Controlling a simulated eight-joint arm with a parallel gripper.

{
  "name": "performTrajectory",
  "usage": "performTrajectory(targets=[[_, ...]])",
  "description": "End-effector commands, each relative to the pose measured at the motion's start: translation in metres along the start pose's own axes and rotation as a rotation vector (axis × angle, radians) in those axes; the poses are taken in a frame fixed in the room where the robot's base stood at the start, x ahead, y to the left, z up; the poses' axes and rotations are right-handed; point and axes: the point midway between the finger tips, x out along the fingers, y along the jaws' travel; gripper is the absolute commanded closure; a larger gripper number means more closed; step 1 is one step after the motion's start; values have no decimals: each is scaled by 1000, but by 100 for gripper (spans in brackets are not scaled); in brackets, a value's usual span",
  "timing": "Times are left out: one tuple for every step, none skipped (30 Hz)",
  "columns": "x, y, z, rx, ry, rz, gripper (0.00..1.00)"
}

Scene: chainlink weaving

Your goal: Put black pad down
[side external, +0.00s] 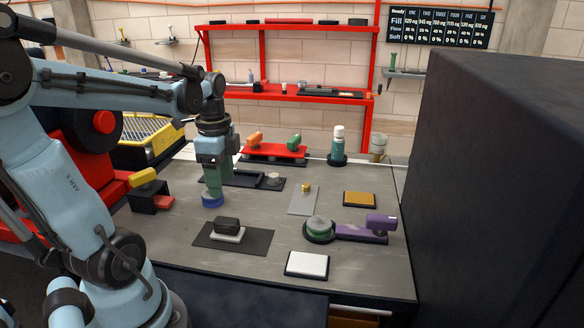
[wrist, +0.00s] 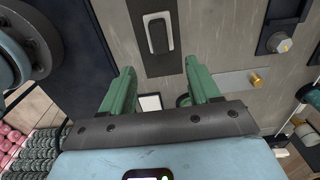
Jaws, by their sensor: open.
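A black pad (side external: 227,224), a rounded dark block, lies on a white base (side external: 229,236) on a dark mat (side external: 259,241) near the front left of the table. The pad (wrist: 157,36) and mat also show at the top of the wrist view, beyond my fingertips. My gripper (side external: 212,192) points down above the table, behind and left of the mat. In the wrist view, its green fingers (wrist: 163,85) are apart with nothing held between them. The pad is clear of the fingers. I cannot tell whether the blue round piece below the gripper touches it.
A white square pad (side external: 307,264) lies at the front edge. A purple-handled tool (side external: 362,231) and an orange pad (side external: 359,199) lie to the right. A grey plate (side external: 302,204) with a brass piece is mid-table. A red stand (side external: 275,150) and a bottle (side external: 338,145) stand at the back.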

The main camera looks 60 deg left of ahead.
Motion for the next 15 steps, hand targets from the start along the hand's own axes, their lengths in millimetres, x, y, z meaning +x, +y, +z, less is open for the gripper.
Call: performTrajectory(targets=[[0,2,-5,-14,3,-14,39],[0,3,-10,-29,7,-28,39],[0,5,-17,-58,15,-52,39],[0,7,-24,-85,25,-74,39],[0,10,-32,-116,37,-98,39],[0,14,-44,-164,60,-132,39],[0,17,-53,-202,83,-158,39],[1,21,-62,-243,109,-182,39],[1,27,-74,-299,148,-211,39],[1,31,-83,-340,181,-230,39],[1,36,-92,-381,216,-246,39],[1,42,-102,-435,265,-261,39],[1,46,-110,-473,302,-269,39],[1,51,-117,-510,339,-273,39],[1,57,-126,-555,385,-275,39]])
